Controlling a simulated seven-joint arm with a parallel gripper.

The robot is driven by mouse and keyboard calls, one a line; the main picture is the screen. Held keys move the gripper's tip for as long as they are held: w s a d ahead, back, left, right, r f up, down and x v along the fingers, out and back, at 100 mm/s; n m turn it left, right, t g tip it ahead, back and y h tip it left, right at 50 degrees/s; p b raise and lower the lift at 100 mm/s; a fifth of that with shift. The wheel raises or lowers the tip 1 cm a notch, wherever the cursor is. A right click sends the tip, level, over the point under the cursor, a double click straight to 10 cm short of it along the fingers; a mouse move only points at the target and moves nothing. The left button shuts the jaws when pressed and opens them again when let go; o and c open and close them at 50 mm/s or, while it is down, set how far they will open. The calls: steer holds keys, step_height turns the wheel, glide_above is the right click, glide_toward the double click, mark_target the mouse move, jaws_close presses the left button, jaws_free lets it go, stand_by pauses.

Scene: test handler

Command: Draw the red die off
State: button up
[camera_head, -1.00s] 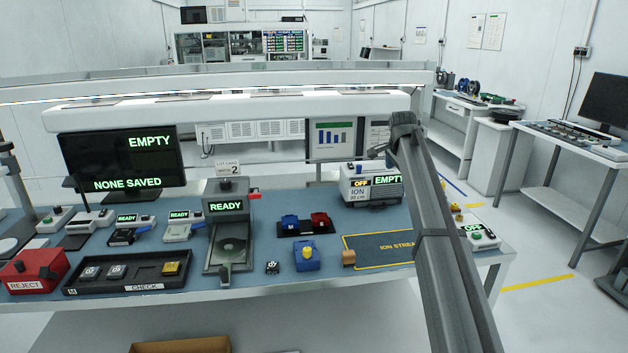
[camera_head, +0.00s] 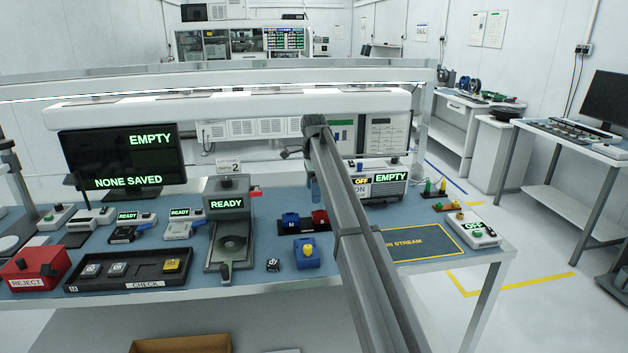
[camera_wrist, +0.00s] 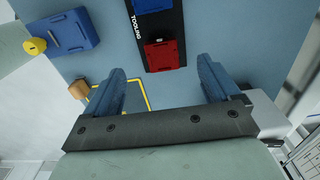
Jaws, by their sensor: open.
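The red die (camera_head: 320,218) sits on the black tooling strip, to the right of a blue die (camera_head: 290,220). My arm crosses the head view just right of the red die and hides part of the strip's right end. In the wrist view the red die (camera_wrist: 165,55) lies on the tooling strip (camera_wrist: 138,30), beyond the fingertips and roughly between them. The blue die (camera_wrist: 150,5) is cut by the top edge. My gripper (camera_wrist: 163,75) is open and empty, apart from the red die.
A blue block with a yellow knob (camera_head: 307,252) stands in front of the strip and shows in the wrist view (camera_wrist: 65,35). The ion blower (camera_head: 385,183) stands to the right, behind a yellow-outlined ion stream area (camera_head: 430,243). A READY station (camera_head: 228,232) stands to the left.

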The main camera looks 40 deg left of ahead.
mark_target(314, 214)
step_height(314, 214, down, 10)
stand_by(0.5)
steer(key=shift+c, duration=0.3)
steer(key=c, duration=1.2)
